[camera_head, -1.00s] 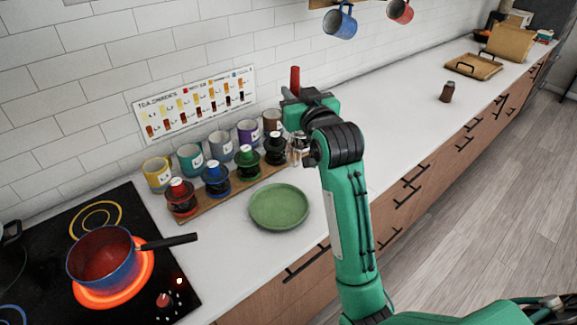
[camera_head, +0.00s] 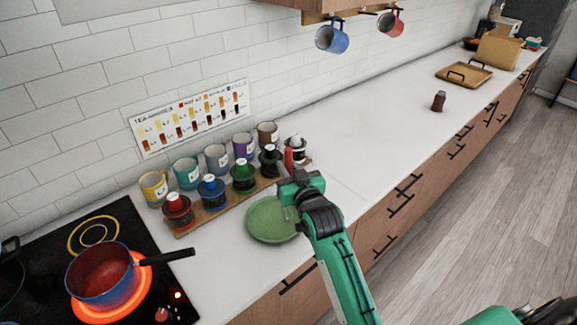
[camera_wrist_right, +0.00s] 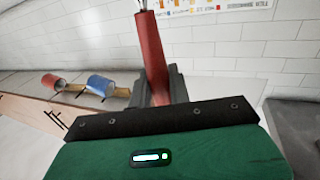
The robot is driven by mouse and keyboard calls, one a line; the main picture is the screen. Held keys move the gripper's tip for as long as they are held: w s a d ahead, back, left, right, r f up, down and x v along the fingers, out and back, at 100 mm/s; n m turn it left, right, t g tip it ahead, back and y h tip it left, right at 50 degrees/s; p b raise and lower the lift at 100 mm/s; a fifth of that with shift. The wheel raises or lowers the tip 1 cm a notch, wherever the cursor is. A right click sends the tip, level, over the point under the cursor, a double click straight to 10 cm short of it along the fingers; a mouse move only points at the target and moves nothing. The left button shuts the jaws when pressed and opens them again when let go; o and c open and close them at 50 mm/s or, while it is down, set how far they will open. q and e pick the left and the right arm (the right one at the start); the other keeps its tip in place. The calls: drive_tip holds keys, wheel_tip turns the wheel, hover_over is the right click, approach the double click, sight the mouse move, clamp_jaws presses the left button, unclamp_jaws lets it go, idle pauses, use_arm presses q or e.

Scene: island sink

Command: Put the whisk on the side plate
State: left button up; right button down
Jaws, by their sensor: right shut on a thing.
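The side plate is a round green plate (camera_head: 265,222) on the white counter, in front of the row of tea jars; my right arm covers its right edge. My right gripper (camera_head: 289,182) is low over the far right edge of the plate. It is shut on the red handle of the whisk (camera_head: 288,158). In the right wrist view the red whisk handle (camera_wrist_right: 152,50) rises from between the fingers (camera_wrist_right: 157,88). A bit of its metal wire shows at the top edge; most of the wire end is out of that view. My left gripper is not in view.
A wooden rack (camera_head: 215,216) with several lidded jars stands just behind the plate, with mugs (camera_head: 187,170) behind it. A blue pot (camera_head: 102,275) sits on a glowing burner at left. Mugs (camera_head: 332,37) hang above. The counter to the right is mostly clear.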

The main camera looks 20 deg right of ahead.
drive_tip(key=shift+f, duration=0.15)
drive_tip(key=c, duration=1.3)
unclamp_jaws()
drive_tip(key=shift+s, duration=0.4)
drive_tip(key=s+b, duration=0.3)
drive_tip(key=s, duration=0.8)
drive_tip(key=shift+d, duration=0.15)
drive_tip(key=shift+s, duration=0.1)
